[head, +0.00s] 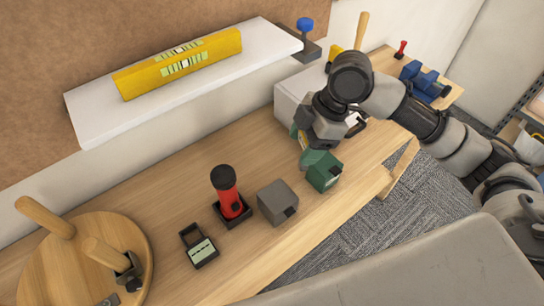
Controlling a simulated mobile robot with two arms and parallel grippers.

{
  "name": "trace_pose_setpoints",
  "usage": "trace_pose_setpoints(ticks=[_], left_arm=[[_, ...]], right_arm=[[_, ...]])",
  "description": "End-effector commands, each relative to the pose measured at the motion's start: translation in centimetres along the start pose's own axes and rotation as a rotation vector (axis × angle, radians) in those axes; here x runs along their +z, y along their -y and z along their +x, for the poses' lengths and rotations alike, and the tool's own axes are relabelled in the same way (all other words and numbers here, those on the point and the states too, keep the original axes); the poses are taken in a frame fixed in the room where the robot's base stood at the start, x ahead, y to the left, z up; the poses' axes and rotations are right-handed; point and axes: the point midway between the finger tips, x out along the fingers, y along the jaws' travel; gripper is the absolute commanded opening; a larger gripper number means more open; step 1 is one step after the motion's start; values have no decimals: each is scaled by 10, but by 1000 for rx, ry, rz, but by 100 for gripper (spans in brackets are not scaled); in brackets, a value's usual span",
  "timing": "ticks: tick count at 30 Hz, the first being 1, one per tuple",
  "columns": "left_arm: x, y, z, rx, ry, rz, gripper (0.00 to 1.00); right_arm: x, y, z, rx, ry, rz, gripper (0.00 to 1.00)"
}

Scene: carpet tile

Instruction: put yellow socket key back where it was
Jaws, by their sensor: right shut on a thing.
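My right gripper (318,138) reaches in from the right over the table, beside the white box. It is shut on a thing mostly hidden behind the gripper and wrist. A narrow yellow strip (303,141) shows at its left side; it looks like part of the yellow socket key, but its shape is not clear. Another yellow piece (335,53) shows behind my wrist, partly hidden; I cannot tell what it is. My left gripper is not in view.
A green block (323,171) lies just below my gripper. A grey block (277,203), a red torch-like item (229,200) and a black-framed device (199,248) stand along the table (180,205). A white shelf (95,122) carries a yellow level (180,64). The front table strip is clear.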

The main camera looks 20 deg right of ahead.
Motion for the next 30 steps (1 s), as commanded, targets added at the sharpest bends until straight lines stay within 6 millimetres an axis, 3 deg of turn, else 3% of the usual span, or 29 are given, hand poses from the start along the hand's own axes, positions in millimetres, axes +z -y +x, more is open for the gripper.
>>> trace_pose_setpoints(ticks=[9,13,22,30], left_arm=[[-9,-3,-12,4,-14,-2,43],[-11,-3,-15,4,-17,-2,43],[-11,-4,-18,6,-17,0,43],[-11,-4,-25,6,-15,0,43]], right_arm=[[-15,-63,49,-1,-2,3,22],[-18,-81,64,0,-1,3,22],[-16,-92,82,-1,2,2,22],[-4,-92,111,1,1,2,22]])
